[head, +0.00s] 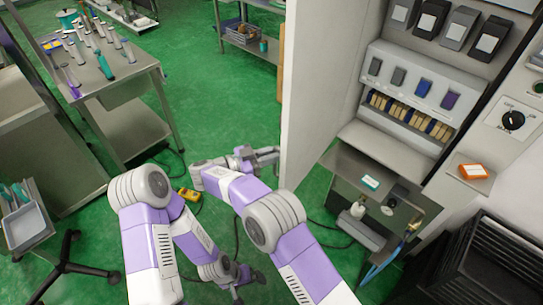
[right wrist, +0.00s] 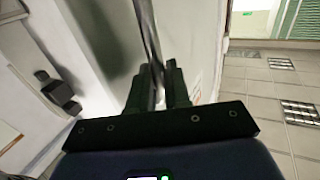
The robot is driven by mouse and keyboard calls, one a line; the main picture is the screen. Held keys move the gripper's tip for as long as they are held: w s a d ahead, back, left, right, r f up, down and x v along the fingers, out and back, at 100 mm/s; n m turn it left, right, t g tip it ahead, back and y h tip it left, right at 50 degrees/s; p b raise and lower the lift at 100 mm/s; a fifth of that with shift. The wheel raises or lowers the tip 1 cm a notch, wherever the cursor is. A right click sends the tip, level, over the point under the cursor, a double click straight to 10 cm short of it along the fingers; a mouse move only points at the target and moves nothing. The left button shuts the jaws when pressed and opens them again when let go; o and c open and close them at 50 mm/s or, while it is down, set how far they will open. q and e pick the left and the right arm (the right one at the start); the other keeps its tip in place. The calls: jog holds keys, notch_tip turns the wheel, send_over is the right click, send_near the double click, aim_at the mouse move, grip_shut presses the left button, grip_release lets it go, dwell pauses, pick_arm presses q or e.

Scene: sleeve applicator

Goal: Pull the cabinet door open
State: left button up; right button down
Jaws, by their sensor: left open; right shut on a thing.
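The white cabinet door (head: 322,85) stands swung out from the cabinet (head: 400,140), and the shelves behind it show in the head view. My right gripper (head: 268,158) is at the door's free edge, low down. In the right wrist view, its dark fingers (right wrist: 160,88) are shut on a slim upright bar handle (right wrist: 147,25) beside a pale panel. The handle is hidden in the head view. My left gripper (head: 246,280) is open and empty, low over the green floor, apart from the door.
A cart with bottles and tools (head: 95,62) stands at the left. A black crate (head: 495,270) is at the lower right. A yellow device (head: 188,194) and dark cables lie on the floor. The green floor left of the door is mostly clear.

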jog(key=shift+w+a+r+m+g, duration=0.1)
jog(key=shift+w+r+m+g, duration=0.25)
jog(key=shift+w, duration=0.2)
jog(key=c, duration=1.4)
grip_release()
jog(key=shift+o, duration=0.9)
jog(key=shift+w+f, duration=0.1)
jog(key=shift+f, duration=0.15)
jog(key=v, duration=0.8)
jog(key=shift+p, duration=0.35)
